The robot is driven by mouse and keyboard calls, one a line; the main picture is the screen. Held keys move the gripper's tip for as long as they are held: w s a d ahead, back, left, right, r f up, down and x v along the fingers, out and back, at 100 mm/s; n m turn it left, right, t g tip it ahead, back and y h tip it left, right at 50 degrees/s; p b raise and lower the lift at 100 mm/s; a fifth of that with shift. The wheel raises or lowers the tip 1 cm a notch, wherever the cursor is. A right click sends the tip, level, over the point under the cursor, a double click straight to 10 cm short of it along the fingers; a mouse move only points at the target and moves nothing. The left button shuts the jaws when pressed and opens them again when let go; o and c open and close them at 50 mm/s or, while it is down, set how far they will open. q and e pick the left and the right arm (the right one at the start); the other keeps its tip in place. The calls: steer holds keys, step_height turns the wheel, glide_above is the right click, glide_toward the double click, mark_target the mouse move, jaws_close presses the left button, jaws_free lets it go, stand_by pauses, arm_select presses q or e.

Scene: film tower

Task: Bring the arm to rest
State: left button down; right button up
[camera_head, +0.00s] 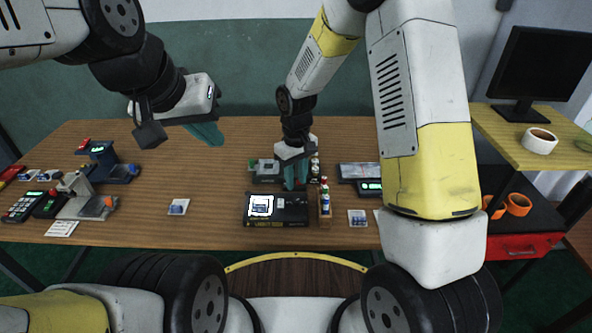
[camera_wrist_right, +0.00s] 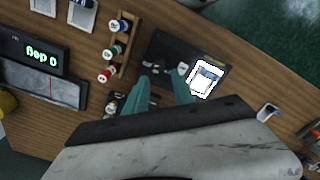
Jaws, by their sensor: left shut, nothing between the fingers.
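My left gripper (camera_head: 208,136) hangs in the air above the back left of the table, its teal fingers together and empty. My right gripper (camera_head: 295,177) points down just behind a black tray (camera_head: 292,212). In the right wrist view its two teal fingers (camera_wrist_right: 160,80) stand apart with a gap between them, and I see nothing held there. The tray also shows in the right wrist view (camera_wrist_right: 157,48), with a bright white-framed picture card (camera_head: 261,206) at one end. I cannot tell whether the right fingertips touch anything.
A wooden rack of small spools (camera_head: 325,205) stands close right of the tray. A scale with a green display (camera_head: 370,186) is further right. Several devices, including a card terminal (camera_head: 22,207), crowd the table's left end. The wooden table (camera_head: 215,212) is mostly clear left of the tray.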

steer(key=shift+r, duration=0.25)
steer(key=s+d+r+m+t+y, duration=0.15)
steer(key=s+d+r, duration=0.25)
steer(key=r, duration=0.4)
steer(key=s+d+r+m+t, duration=0.1)
steer(key=s+d+r+m, duration=0.1)
steer(key=s+d+r, duration=0.35)
steer(key=s+d+r+m+t, duration=0.1)
steer(key=s+d+r+t, duration=0.1)
steer(key=r, duration=0.7)
steer(key=s+d+r+m+t, duration=0.1)
steer(key=s+d+r+m, duration=0.1)
steer(key=s, duration=0.6)
steer(key=shift+d+r+t+y, duration=0.3)
steer(key=shift+r+t+y, duration=0.05)
steer(key=shift+r, duration=0.45)
steer(key=shift+s, duration=0.1)
